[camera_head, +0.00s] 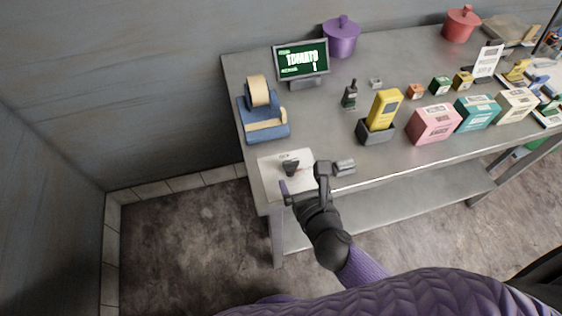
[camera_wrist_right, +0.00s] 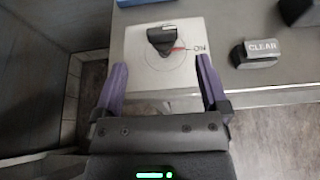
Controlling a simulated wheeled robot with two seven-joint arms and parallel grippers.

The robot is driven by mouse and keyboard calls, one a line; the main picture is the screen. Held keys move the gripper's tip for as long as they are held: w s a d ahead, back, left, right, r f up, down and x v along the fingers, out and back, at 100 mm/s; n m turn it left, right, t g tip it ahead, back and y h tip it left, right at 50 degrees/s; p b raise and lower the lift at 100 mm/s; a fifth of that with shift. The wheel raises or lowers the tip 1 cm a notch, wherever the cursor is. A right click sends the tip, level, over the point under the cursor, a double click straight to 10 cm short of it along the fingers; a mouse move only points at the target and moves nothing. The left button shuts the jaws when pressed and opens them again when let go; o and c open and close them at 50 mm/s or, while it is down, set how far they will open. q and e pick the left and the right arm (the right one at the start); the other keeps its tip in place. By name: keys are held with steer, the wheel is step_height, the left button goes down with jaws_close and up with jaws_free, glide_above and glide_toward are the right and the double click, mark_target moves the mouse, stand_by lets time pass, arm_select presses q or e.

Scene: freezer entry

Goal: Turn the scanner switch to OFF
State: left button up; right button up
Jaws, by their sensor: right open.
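The scanner switch is a black rotary knob (camera_head: 291,166) on a white plate (camera_head: 268,172) at the table's near left corner. In the right wrist view the knob (camera_wrist_right: 160,40) sits on the plate (camera_wrist_right: 140,65), with a red mark at its right side towards the printed word "ON". An OFF label is not visible. My right gripper (camera_head: 303,180) is open and empty over the plate's near side. In the right wrist view its purple fingertips (camera_wrist_right: 161,65) are spread left and right, with the knob just beyond them and apart from them. My left gripper is not in view.
A grey "CLEAR" button (camera_wrist_right: 258,53) stands right of the plate; it also shows in the head view (camera_head: 344,167).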

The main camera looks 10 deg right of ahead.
mark_target(291, 162)
steer(key=b+x, duration=0.2)
steer(key=x, duration=0.5)
steer(key=shift+w+f, duration=0.35)
steer(key=shift+w, duration=0.35)
steer(key=c, duration=1)
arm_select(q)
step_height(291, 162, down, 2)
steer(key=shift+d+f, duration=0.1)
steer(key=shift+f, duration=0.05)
arm_select(e)
jaws_close()
